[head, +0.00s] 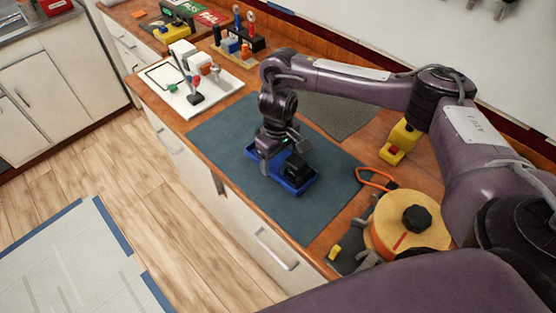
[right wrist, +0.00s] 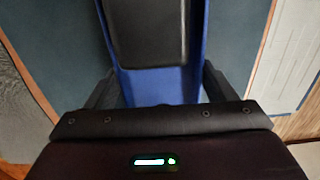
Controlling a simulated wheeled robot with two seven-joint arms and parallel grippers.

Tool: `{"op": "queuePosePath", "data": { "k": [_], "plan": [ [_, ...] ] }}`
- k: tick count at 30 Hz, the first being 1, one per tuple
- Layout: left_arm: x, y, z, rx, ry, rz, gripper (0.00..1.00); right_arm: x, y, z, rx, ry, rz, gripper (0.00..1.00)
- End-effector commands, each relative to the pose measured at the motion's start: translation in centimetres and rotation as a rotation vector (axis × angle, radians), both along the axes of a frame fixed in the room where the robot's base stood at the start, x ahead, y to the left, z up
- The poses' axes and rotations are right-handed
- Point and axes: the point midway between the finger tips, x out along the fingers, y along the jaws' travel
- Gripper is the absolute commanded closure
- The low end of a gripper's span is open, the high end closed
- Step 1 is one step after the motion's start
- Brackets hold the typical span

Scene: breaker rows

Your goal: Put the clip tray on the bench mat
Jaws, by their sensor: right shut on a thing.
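The clip tray (head: 309,186) is a small blue open tray with a black block in it. It is over the blue-grey bench mat (head: 230,137) on the wooden counter. I cannot tell whether it touches the mat. My right gripper (head: 277,160) is at the tray's far left end, shut on it. In the right wrist view the blue tray (right wrist: 198,60) runs away from between the dark fingers, with the black block inside and the mat (right wrist: 238,50) below. My left gripper is not in view.
An orange reel with a black knob (head: 417,219) and an orange-handled tool (head: 375,178) lie right of the mat. A yellow device (head: 398,142) stands behind. A white board with small parts (head: 180,92) is at the left. The mat's left part is clear.

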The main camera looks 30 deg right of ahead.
Motion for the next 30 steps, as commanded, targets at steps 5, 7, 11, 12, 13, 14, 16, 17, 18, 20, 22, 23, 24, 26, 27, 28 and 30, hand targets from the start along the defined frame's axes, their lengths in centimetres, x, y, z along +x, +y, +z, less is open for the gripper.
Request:
{"op": "queuePosePath", "data": {
  "k": [5, 7, 11, 12, 13, 14, 16, 17, 18, 20, 22, 23, 24, 26, 27, 28, 30],
  "plan": [
    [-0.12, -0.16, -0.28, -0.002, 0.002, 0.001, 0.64, 0.12, 0.03, -0.65, 0.001, -0.003, 0.000, 0.56],
    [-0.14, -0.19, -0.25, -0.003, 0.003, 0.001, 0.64, 0.12, 0.03, -0.60, 0.000, -0.003, 0.000, 0.56],
    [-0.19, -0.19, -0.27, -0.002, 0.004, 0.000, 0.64, 0.10, 0.02, -0.65, 0.001, -0.003, 0.000, 0.56],
    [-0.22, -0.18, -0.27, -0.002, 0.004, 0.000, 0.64, 0.08, 0.03, -0.75, 0.001, -0.003, 0.000, 0.56],
    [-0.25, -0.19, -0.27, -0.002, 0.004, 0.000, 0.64, 0.08, 0.03, -0.84, 0.001, -0.002, 0.000, 0.56],
    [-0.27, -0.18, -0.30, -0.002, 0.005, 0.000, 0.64, 0.04, 0.01, -0.96, 0.000, -0.001, 0.000, 0.22],
    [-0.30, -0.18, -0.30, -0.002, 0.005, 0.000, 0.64, 0.04, 0.01, -0.93, 0.000, -0.001, 0.000, 0.12],
    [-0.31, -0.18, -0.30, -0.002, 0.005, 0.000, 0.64, 0.04, 0.00, -0.93, 0.000, -0.001, 0.000, 0.08],
    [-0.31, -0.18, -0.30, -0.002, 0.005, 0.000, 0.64, 0.04, 0.00, -0.93, 0.000, -0.001, 0.000, 0.03],
    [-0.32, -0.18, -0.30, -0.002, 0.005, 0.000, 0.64, 0.04, 0.00, -0.93, 0.000, -0.001, 0.000, 0.01],
    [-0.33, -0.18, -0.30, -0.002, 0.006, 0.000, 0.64, 0.03, 0.00, -0.93, 0.000, -0.001, 0.000, 0.01],
    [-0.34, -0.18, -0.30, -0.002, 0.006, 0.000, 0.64, 0.03, 0.00, -0.92, 0.000, -0.001, 0.000, 0.01],
    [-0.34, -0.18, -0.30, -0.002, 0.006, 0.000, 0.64, 0.03, 0.00, -0.92, 0.000, -0.001, 0.000, 0.01],
    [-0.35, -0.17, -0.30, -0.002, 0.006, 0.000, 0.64, 0.04, 0.00, -0.91, 0.000, -0.001, 0.000, 0.01],
    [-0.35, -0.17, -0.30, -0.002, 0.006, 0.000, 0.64, 0.05, -0.01, -0.84, -0.001, -0.001, 0.000, 0.01],
    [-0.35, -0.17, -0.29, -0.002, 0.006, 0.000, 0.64, 0.06, -0.01, -0.72, 0.000, -0.002, 0.000, 0.01],
    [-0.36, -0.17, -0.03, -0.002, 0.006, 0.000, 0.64, 0.10, -0.03, -0.09, -0.001, -0.003, 0.001, 0.01]
  ]
}}
